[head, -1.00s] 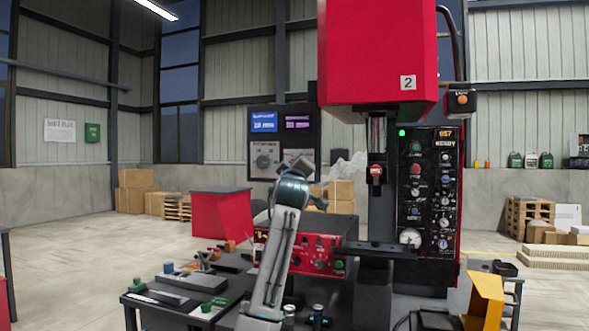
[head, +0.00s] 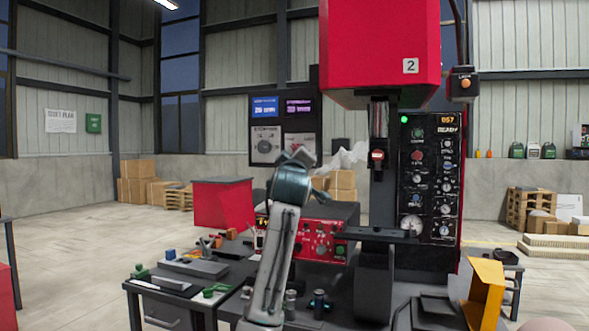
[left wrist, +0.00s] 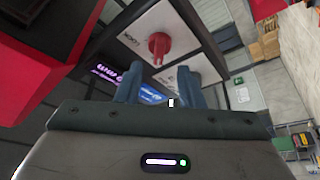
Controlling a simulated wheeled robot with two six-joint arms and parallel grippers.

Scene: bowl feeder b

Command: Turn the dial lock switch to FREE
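The dial lock switch shows in the left wrist view as a red knob (left wrist: 159,46) on a pale plate (left wrist: 140,22); its lettering is too small to read surely. In the head view its dark panel (head: 256,182) stands behind my left gripper (head: 303,156), with blue and purple screens at the top and a grey dial (head: 265,147) below left. I cannot make out the red knob there. In the left wrist view my left gripper (left wrist: 158,84) has its two blue fingers spread with nothing between them, apart from the knob. My right gripper is not in view.
A red machine head (head: 378,45) and a black control panel (head: 430,175) stand right of my left arm. A red control box (head: 320,240) sits behind the arm. A side table (head: 170,290) with small parts is at the lower left. Open floor lies further left.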

